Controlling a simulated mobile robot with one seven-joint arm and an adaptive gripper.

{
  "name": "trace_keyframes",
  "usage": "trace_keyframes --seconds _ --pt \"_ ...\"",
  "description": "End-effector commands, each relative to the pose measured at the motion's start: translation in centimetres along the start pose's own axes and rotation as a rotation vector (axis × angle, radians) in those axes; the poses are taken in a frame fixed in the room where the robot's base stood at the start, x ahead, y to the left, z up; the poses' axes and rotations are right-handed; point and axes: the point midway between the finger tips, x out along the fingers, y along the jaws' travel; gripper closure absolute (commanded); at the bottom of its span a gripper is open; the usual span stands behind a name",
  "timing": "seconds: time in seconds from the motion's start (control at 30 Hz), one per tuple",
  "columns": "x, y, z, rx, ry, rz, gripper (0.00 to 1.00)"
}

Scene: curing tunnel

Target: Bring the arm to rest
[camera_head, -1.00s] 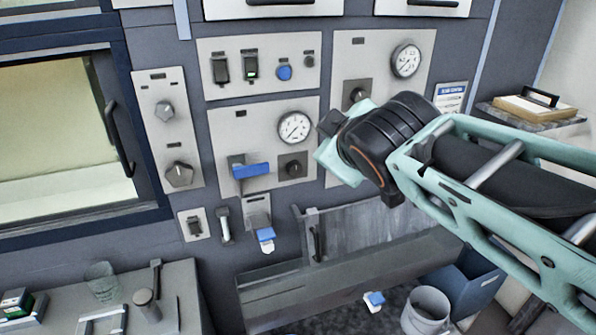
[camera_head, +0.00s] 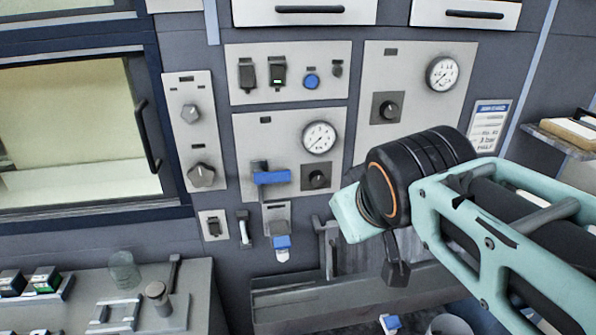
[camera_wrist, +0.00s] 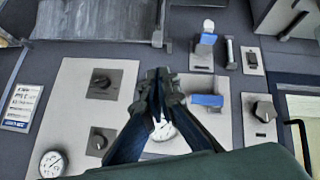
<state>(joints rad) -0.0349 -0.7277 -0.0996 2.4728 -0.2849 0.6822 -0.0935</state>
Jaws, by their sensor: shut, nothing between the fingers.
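My arm (camera_head: 500,225), mint green with a black joint, reaches in from the right in the head view and is held in front of the control panel. My gripper (camera_wrist: 158,78) shows in the wrist view with its dark fingers together and nothing between them. It points at the panel, which appears upside down there. A gauge (camera_wrist: 163,130) shows partly behind the fingers. I cannot make out the fingertips clearly in the head view.
The panel carries a blue-handled lever (camera_head: 271,177), gauges, knobs and switches. A window with a handle (camera_head: 148,135) is at the left. A grey bench (camera_head: 190,270) with a glass (camera_head: 124,270) stands lower left. A trough (camera_head: 300,300) lies below the panel, and a shelf (camera_head: 555,138) is at the right.

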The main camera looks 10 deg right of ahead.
Motion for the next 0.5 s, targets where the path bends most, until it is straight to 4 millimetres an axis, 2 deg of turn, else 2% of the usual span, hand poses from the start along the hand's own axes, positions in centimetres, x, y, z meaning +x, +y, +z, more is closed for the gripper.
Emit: trace_keyframes --seconds 0.4,0.5 --pt "0.0 -0.3 0.2 0.010 -0.008 -0.007 1.00" --pt "-0.1 -1.6 1.2 0.050 -0.042 -0.038 1.00"
